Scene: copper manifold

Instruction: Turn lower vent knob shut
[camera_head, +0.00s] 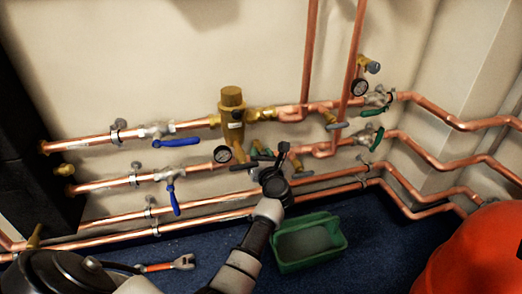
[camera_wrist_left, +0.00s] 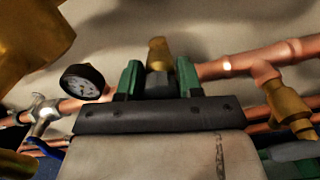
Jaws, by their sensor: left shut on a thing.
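My left gripper (camera_head: 268,156) reaches up to the lower copper pipe, just right of the lower pressure gauge (camera_head: 222,154). In the left wrist view the two green fingertips (camera_wrist_left: 160,80) are shut on a dark grey knob (camera_wrist_left: 160,86). A brass fitting (camera_wrist_left: 158,52) shows just beyond the knob. In the head view the knob is mostly hidden by my gripper, and its turn angle cannot be told. The same gauge shows left of the fingers in the left wrist view (camera_wrist_left: 82,83). My right gripper is not in view.
A brass cylinder valve (camera_head: 232,108) stands on the upper pipe, up and left of my gripper. Blue-handled valves (camera_head: 180,142) sit to the left, green-handled ones (camera_head: 376,139) to the right. A green bin (camera_head: 308,242) stands on the floor below. A wrench (camera_head: 170,265) lies at lower left.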

